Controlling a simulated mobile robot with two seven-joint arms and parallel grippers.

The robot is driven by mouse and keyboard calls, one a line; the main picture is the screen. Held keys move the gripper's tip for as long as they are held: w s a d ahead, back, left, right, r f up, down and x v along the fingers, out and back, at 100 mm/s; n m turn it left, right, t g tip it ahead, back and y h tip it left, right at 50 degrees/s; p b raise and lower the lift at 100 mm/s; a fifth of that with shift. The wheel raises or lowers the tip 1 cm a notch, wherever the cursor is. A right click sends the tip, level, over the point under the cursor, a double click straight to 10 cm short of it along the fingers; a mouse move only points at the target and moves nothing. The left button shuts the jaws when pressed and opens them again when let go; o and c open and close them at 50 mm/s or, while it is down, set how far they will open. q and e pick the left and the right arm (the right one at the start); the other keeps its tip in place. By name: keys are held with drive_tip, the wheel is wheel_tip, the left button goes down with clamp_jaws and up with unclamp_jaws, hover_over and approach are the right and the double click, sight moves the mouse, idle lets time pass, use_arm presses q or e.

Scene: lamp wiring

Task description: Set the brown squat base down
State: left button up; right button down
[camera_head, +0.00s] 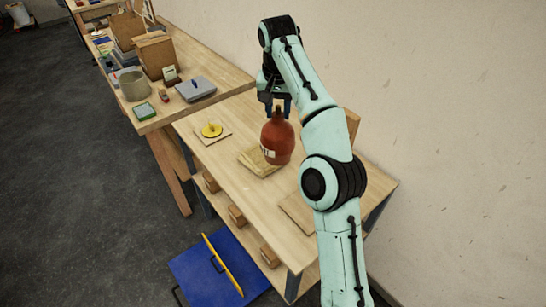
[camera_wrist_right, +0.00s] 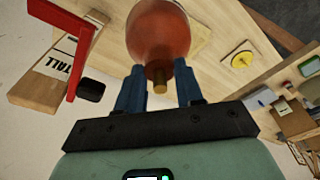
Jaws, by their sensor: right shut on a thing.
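The brown squat base (camera_head: 278,139) is a rounded, glossy red-brown body with a narrow neck and a pale label low on its side. My right gripper (camera_head: 274,108) is shut on its top end, above the body. In the right wrist view the base (camera_wrist_right: 158,32) hangs beyond the fingers, with its brass-coloured stub (camera_wrist_right: 160,79) between the fingertips (camera_wrist_right: 160,88). The base looks upright over a light wooden board (camera_head: 250,162) on the table. I cannot tell whether its underside touches the board. My left gripper is not in view.
The wooden table (camera_head: 224,167) also bears a yellow disc (camera_head: 212,130) on a small board to the left. Another flat board (camera_head: 299,211) lies at the front right. A second bench (camera_head: 182,112) with boxes and a pot stands at left. A blue panel (camera_head: 210,276) lies on the floor.

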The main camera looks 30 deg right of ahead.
sight(277, 159)
drive_tip(key=shift+s+f, duration=0.15)
drive_tip(key=shift+f, duration=0.5)
wheel_tip(277, 159, down, 17)
drive_tip(key=shift+f, duration=0.1)
drive_tip(key=shift+f, duration=0.15)
drive_tip(key=c, duration=0.7)
unclamp_jaws()
